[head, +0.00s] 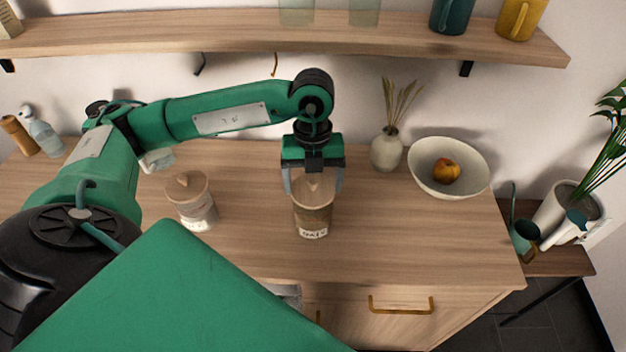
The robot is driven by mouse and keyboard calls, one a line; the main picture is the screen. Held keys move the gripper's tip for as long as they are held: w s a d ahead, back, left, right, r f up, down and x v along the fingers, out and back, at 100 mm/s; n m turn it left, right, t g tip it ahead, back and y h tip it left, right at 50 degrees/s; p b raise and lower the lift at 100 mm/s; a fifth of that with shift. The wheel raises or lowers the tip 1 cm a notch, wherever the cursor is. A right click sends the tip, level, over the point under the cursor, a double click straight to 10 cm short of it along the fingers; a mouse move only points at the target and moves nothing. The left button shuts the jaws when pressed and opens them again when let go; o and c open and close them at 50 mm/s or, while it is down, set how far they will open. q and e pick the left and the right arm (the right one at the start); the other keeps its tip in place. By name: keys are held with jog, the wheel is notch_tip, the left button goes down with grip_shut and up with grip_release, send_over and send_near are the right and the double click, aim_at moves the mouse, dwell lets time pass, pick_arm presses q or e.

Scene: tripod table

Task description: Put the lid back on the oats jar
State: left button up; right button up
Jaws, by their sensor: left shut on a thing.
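The oats jar (313,220) stands upright on the wooden cabinet top, with brown contents and a white label reading OATS. A light wooden lid (314,189) with a pointed knob is at the jar's mouth. My left gripper (314,186) points down over the jar, its two fingers on either side of the lid, and is shut on it. From this angle I cannot tell whether the lid rests on the rim or hangs just above it. My right gripper is not in view.
A second lidded jar (197,212) stands to the left. A small vase (386,150) with dried stems and a white bowl (428,178) holding a peach (446,172) are to the right. A shelf (200,42) runs along the wall above.

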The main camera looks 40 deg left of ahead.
pick_arm(q)
jog(key=o, duration=0.9)
jog(key=shift+r, duration=0.1)
jog(key=shift+r+p, duration=2.15)
jog(key=shift+r, duration=1.3)
grip_shut()
